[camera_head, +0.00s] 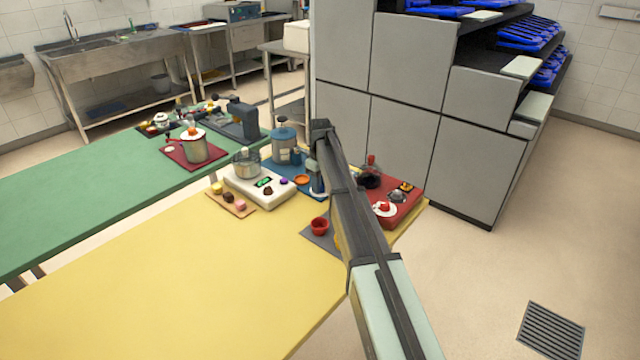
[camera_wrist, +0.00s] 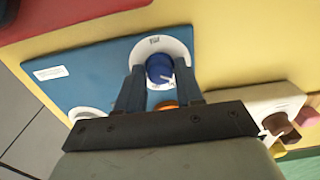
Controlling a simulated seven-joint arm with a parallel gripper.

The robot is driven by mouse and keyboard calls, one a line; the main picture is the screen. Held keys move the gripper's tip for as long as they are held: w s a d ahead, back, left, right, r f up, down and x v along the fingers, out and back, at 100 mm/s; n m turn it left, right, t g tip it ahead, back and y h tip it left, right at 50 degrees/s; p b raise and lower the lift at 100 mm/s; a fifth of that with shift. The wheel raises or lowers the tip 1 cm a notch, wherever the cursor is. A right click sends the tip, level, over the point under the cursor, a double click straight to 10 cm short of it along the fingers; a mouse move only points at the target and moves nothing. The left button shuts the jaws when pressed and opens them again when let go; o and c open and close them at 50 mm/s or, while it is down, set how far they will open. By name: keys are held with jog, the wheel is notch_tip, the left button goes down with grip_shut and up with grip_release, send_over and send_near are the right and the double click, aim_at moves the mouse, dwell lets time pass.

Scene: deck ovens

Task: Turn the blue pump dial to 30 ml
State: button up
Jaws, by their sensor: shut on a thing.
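The blue dial (camera_wrist: 160,68) sits on a white round plate (camera_wrist: 176,46) on the blue pump panel (camera_wrist: 95,80) in the wrist view. My gripper (camera_wrist: 159,72) has one finger on each side of the dial and is shut on it. Small marks show on the plate above the dial, but the setting is too small to read. In the head view my gripper (camera_head: 317,182) reaches down at the right edge of the blue board (camera_head: 275,168). The dial is hidden there by my gripper and arm.
A grey canister (camera_head: 285,145) stands behind on the blue board. A white unit with a pot (camera_head: 262,195) is to the left, a red board (camera_head: 405,208) to the right. A red cup (camera_head: 319,224) stands in front. The yellow tabletop (camera_head: 190,275) is largely clear.

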jog(key=c, duration=0.3)
jog(key=shift+m, duration=0.3)
jog(key=m, duration=0.3)
jog(key=shift+m, duration=2.1)
jog(key=o, duration=1)
